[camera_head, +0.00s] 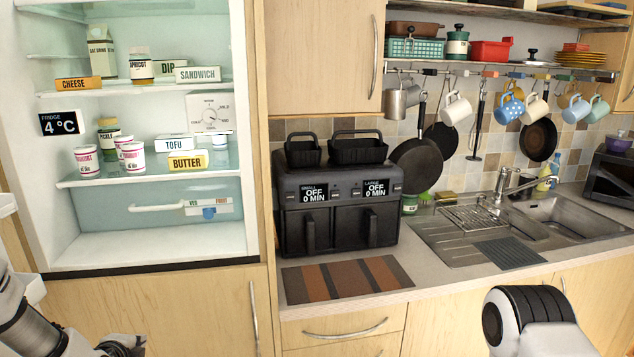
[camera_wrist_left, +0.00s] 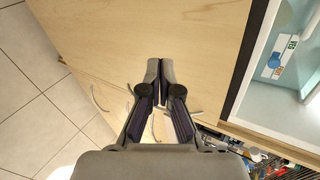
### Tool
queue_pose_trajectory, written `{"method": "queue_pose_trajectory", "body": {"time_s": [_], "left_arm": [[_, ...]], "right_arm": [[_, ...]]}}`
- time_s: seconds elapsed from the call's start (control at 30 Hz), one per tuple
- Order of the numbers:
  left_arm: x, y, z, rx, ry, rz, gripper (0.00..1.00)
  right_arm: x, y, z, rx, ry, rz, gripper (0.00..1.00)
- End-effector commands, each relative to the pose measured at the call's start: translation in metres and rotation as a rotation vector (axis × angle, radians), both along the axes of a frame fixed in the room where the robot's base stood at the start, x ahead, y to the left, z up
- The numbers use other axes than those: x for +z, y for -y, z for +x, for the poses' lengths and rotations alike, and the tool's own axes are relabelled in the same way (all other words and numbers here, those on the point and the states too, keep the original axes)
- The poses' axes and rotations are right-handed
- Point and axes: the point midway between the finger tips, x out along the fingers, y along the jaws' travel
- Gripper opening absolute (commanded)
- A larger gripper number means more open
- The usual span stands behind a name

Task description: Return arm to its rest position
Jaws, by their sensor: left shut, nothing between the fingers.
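My left arm comes in at the lower left of the head view. My left gripper (camera_head: 124,346) shows only partly at the bottom edge, low in front of the wooden cabinet below the fridge. In the left wrist view my left gripper (camera_wrist_left: 160,70) has its fingertips together, with nothing between them. Mugs hang from the rail at the upper right: a white mug (camera_head: 457,108), a blue dotted mug (camera_head: 509,107), a cream mug (camera_head: 535,108), a blue mug (camera_head: 575,109) and a teal mug (camera_head: 598,110). A part of my right arm shows at the lower right; its gripper is out of view.
The open fridge (camera_head: 150,180) holds jars and labelled boxes. A black air fryer (camera_head: 335,205) stands on the counter behind a striped mat (camera_head: 347,281). The sink (camera_head: 555,222) is at the right. Cabinet handles (camera_head: 345,329) stick out below the counter.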

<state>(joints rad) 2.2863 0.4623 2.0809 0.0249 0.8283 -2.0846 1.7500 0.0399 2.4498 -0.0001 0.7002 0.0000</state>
Motion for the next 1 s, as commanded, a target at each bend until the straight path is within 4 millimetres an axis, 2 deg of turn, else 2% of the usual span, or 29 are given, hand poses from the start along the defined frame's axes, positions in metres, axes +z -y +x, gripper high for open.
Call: {"method": "queue_pose_trajectory", "body": {"time_s": [0.03,0.17,0.27,0.3,0.37,0.4,0.47,0.5,0.53,0.6,0.63,0.7,0.8,0.9,1.0], "left_arm": [[-0.02,0.009,-0.009,-0.022,-0.047,0.011,0.0],[-0.081,0.037,-0.047,-0.062,-0.192,-0.002,0.0],[-0.137,0.065,-0.098,-0.049,-0.342,-0.075,0.0],[-0.16,0.077,-0.125,-0.023,-0.41,-0.121,0.0],[-0.189,0.095,-0.168,0.045,-0.516,-0.205,0.0],[-0.206,0.105,-0.2,0.111,-0.587,-0.266,0.0],[-0.225,0.12,-0.249,0.255,-0.687,-0.366,0.0],[-0.233,0.128,-0.28,0.382,-0.743,-0.438,0.0],[-0.235,0.132,-0.3,0.484,-0.772,-0.489,0.0],[-0.233,0.138,-0.329,0.733,-0.791,-0.603,0.0],[-0.23,0.139,-0.337,0.839,-0.783,-0.652,0.0],[-0.226,0.14,-0.349,1.073,-0.747,-0.753,0.0],[-0.226,0.14,-0.352,1.305,-0.679,-0.857,0.0],[-0.226,0.14,-0.352,1.415,-0.637,-0.909,0.0],[-0.226,0.14,-0.352,1.437,-0.626,-0.92,0.0]], "right_arm": [[0.0,0.0,0.0,0.0,0.0,0.0,0.0],[-0.001,0.0,0.0,0.0,0.0,0.0,0.0],[-0.001,0.0,0.0,0.0,0.0,0.0,0.0],[-0.001,0.0,0.0,0.0,0.0,0.0,0.0],[-0.002,0.0,0.0,0.0,0.0,0.0,0.0],[-0.002,0.0,0.0,0.0,0.0,0.0,0.0],[-0.002,0.0,0.0,0.0,0.0,0.0,0.0],[-0.002,0.0,0.0,0.0,0.0,0.0,0.0],[-0.002,0.0,0.0,0.0,0.0,0.0,0.0],[-0.002,0.0,0.0,0.0,0.0,0.0,0.0],[-0.002,0.0,0.0,0.0,0.0,0.0,0.0],[-0.002,0.0,0.0,0.0,0.0,0.0,0.0],[-0.002,0.0,0.0,0.0,0.0,0.0,0.0],[-0.002,0.0,0.0,0.0,0.0,0.0,0.0],[-0.002,0.0,0.0,0.0,0.0,0.0,0.0]]}}
